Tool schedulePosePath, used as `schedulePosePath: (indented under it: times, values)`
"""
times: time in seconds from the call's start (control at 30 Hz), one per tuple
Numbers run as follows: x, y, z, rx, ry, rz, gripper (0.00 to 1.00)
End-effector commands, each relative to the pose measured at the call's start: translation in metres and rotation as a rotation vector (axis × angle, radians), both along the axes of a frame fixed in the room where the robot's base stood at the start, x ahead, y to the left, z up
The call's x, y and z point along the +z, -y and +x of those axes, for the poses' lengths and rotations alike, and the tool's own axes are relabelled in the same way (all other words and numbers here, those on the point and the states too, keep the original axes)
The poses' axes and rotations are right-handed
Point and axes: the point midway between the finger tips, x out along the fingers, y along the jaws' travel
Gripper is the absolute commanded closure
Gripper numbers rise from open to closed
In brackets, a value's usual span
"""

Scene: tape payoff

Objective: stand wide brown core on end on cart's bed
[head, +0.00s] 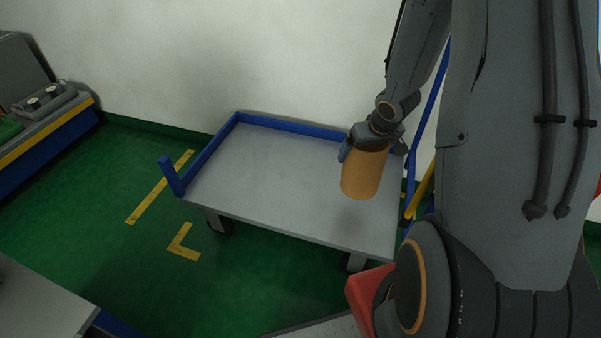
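The wide brown core (363,176) is in the head view, right of the middle, over the right part of the cart's bed. It is close to upright with a slight tilt in the picture. My gripper (366,147) is at its top end, with a finger on the left side of the core, and is shut on it. The cart's bed (262,172) is a flat grey surface and is otherwise bare. A shadow lies on the bed below the core, and the core seems to be held above the bed. The far finger is mostly hidden.
Blue rails (289,128) edge the bed at the back and left, with a short blue post (171,177) at the front left corner. A blue and yellow handle frame stands at the right. A bench (52,130) is at the far left. A grey surface (40,300) is at the lower left.

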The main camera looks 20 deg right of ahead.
Motion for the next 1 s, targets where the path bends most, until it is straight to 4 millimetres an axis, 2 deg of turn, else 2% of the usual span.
schedulePosePath:
  times: [0.2,0.5,0.77,1.0]
  values:
    - [-0.018,0.010,-0.002,0.026,0.002,0.008,0.38]
    - [-0.062,0.010,-0.002,0.024,0.002,0.008,0.38]
    - [-0.079,0.010,-0.003,0.025,0.002,0.007,0.38]
    - [-0.108,0.010,-0.003,0.024,0.002,0.007,0.38]
